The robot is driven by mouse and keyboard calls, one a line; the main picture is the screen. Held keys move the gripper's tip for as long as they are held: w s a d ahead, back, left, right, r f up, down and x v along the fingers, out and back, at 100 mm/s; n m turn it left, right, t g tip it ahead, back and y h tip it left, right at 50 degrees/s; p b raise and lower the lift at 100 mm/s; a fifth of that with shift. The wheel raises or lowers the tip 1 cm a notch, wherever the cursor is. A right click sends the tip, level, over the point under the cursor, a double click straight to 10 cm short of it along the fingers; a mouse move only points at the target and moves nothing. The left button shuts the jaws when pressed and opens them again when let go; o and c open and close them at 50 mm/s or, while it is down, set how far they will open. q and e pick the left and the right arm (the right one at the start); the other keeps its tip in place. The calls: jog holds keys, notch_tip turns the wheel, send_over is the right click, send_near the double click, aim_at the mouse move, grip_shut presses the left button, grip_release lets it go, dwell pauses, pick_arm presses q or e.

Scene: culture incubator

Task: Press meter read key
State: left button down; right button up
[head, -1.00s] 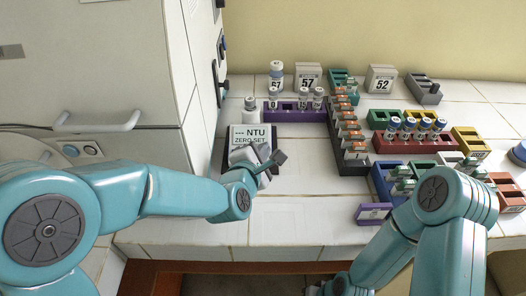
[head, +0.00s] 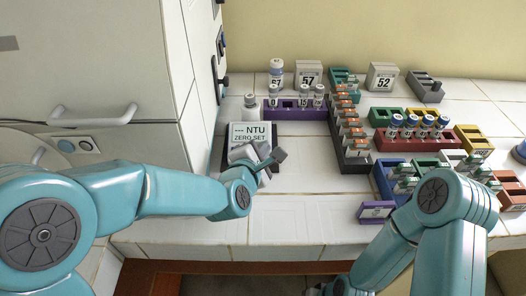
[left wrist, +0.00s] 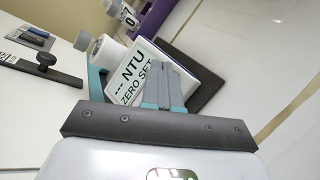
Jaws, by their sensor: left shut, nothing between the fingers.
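The meter shows a white display reading "--- NTU ZERO SET" (head: 250,132) on a dark base, on the tiled bench beside the large white cabinet. The same display shows in the left wrist view (left wrist: 134,78), partly covered by my fingers. My left gripper (head: 243,150) is at the near side of the meter, over its lower part. In the left wrist view its fingers (left wrist: 168,78) are shut and empty, pointing at the meter. The read key is hidden or too small to make out. I cannot tell whether the fingertips touch the meter.
A white bottle (head: 251,107) stands just behind the meter. A purple rack (head: 290,115) with vials is to its right, then a long dark rack (head: 353,165). The cabinet (head: 95,60) closes off the left. Bare tiles lie right of my left gripper.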

pick_arm(q)
jog(key=shift+w+f+b, duration=0.15)
jog(key=shift+f+b, duration=0.15)
jog(key=shift+b, duration=0.2)
dwell(0.7)
jog(key=shift+r, duration=0.1)
jog(key=shift+s+r, duration=0.35)
jog(key=shift+r, duration=0.25)
jog(key=r+p, duration=0.1)
jog(key=s+r, duration=0.1)
jog(key=r, duration=0.1)
jog(key=s+r+p, duration=0.1)
jog(key=shift+s+r+p, duration=0.15)
jog(key=shift+r+p, duration=0.05)
jog(key=shift+p, duration=0.1)
dwell(0.3)
dwell(0.8)
